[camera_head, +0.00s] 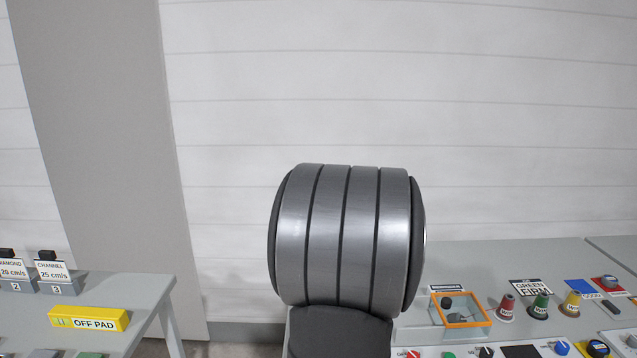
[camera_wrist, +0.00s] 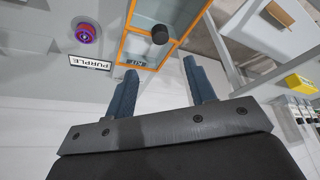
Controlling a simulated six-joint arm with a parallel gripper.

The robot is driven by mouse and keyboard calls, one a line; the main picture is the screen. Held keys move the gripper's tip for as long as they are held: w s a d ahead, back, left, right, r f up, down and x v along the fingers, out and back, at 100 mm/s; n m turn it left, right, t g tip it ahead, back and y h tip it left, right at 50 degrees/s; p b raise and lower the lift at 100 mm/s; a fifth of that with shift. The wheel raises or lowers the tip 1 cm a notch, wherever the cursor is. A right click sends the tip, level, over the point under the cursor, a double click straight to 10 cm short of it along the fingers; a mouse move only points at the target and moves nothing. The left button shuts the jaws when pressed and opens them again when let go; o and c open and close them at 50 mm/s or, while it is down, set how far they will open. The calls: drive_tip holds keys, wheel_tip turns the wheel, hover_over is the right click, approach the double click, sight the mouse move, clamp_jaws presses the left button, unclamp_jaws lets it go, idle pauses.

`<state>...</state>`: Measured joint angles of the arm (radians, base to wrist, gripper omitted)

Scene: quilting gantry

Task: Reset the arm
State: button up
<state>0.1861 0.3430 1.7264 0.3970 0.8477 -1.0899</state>
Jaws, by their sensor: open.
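My gripper (camera_wrist: 160,68) shows in the wrist view with its two blue-grey fingers apart and nothing between them. Beyond the fingertips is an orange-framed clear case (camera_wrist: 140,48) with a label reading KIT and a black knob (camera_wrist: 160,34). The fingers look apart from the case, though the exact gap is hard to tell. In the head view a large grey banded joint of my arm (camera_head: 345,240) fills the middle, and my gripper is not seen there.
In the head view, the right bench holds an orange-framed case (camera_head: 462,322), red (camera_head: 507,307), green (camera_head: 539,306) and yellow (camera_head: 571,304) cones, and several knobs. The left table has a yellow OFF PAD block (camera_head: 88,318). A purple spool (camera_wrist: 86,32) shows in the wrist view.

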drive_tip(key=v, duration=0.4)
drive_tip(key=x, duration=1.7)
drive_tip(key=shift+s+f, duration=0.1)
drive_tip(key=shift+f, duration=0.05)
drive_tip(key=w, duration=1.2)
drive_tip(key=shift+r, duration=0.25)
drive_tip(key=v, duration=1.7)
drive_tip(key=shift+w+r, duration=0.15)
drive_tip(key=shift+r, duration=0.05)
drive_tip(key=shift+f, duration=0.15)
drive_tip(key=x, duration=1.6)
drive_tip(key=shift+f, duration=0.5)
drive_tip(key=shift+s, duration=1.35)
drive_tip(key=shift+w, duration=0.15)
